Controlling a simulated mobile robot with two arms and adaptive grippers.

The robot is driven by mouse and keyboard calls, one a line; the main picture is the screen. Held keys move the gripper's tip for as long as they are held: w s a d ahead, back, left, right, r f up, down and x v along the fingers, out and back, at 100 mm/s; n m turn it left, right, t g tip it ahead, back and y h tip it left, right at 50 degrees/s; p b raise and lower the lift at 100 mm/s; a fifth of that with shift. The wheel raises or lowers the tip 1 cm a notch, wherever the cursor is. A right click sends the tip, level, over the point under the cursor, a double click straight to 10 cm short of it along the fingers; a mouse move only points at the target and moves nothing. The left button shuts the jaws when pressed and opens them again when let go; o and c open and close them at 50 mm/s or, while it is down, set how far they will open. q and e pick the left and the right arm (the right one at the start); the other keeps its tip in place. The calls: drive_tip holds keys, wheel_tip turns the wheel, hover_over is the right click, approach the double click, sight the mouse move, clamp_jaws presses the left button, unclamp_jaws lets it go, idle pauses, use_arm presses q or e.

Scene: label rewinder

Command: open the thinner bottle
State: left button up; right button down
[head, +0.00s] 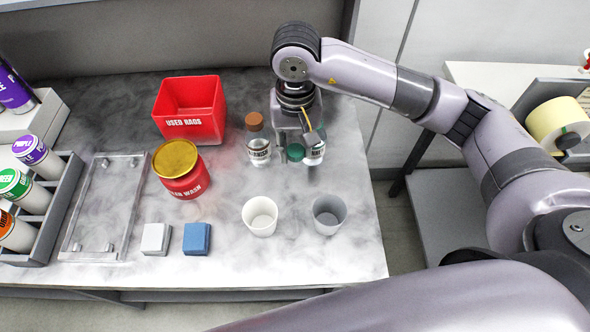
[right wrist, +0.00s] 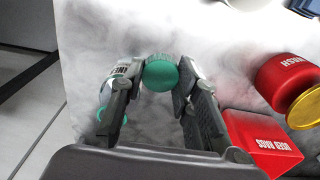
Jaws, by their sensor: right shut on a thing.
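The thinner bottle (head: 316,148) is a clear bottle with a white label and green at its top. It stands near the table's right edge, partly hidden by my right gripper (head: 298,156). In the right wrist view the bottle (right wrist: 108,88) is behind the left finger, its label partly covered. A round teal cap (right wrist: 161,74) sits between the fingertips of my right gripper (right wrist: 160,84), which is shut on it. The cap also shows in the head view (head: 295,152), beside the bottle and apart from its top. My left gripper is out of view.
A brown-stoppered bottle (head: 258,146) stands just left of the gripper. A white cup (head: 260,217) and a grey cup (head: 329,215) are in front. A red rag bin (head: 190,112) and red wash can (head: 185,180) stand left. The table's front right corner is clear.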

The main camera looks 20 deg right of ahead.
sight(295, 182)
wheel_tip(295, 182, down, 11)
drive_tip(key=p, duration=0.2)
drive_tip(key=shift+p, duration=0.3)
drive_tip(key=shift+f, duration=0.2)
drive_tip(key=c, duration=1.2)
unclamp_jaws()
drive_tip(key=shift+r, duration=0.1)
